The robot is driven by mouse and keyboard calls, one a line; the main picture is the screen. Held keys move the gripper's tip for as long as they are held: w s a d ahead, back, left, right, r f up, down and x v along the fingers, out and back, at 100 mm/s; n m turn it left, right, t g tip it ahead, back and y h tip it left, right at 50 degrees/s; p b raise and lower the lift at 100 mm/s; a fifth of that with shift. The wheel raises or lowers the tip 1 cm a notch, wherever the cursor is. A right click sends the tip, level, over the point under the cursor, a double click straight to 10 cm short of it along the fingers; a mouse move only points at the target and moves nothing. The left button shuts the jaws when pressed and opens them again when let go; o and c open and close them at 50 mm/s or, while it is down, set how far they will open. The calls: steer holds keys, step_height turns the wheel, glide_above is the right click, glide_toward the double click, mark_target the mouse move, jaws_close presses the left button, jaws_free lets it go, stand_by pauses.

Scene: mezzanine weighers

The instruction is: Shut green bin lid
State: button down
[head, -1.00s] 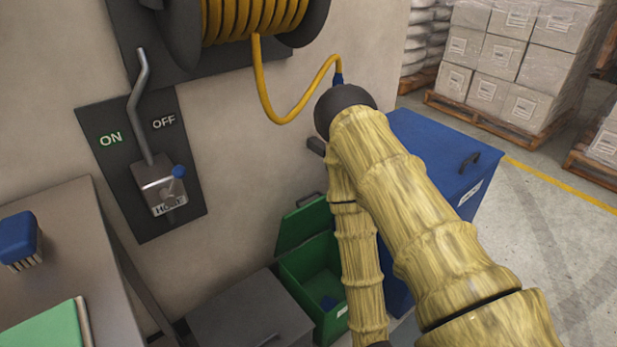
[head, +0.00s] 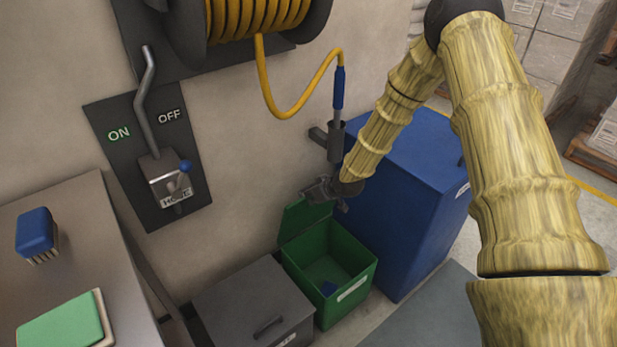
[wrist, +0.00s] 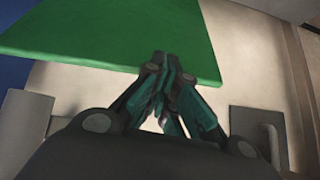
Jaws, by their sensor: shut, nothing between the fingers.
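The green bin (head: 330,270) stands on the floor against the wall, between a grey bin and a blue bin.
A blue bin (head: 415,170) stands close at the right and a grey lidded bin (head: 250,295) at the left. A hose nozzle (head: 337,95) hangs above in a wall holder. A bench (head: 60,235) with a blue brush (head: 37,232) is at the far left.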

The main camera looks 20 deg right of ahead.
steer(key=w+d+r+t, duration=0.2)
steer(key=w+d+r, duration=0.2)
steer(key=w+r, duration=0.35)
steer(key=w+a+f+p, duration=0.1)
steer(key=w+f, duration=0.3)
steer(key=f, duration=0.4)
steer(key=shift+a+f+n, duration=0.25)
steer(key=shift+f+n, duration=0.05)
steer(key=shift+n, duration=0.1)
steer(key=shift+s, duration=0.1)
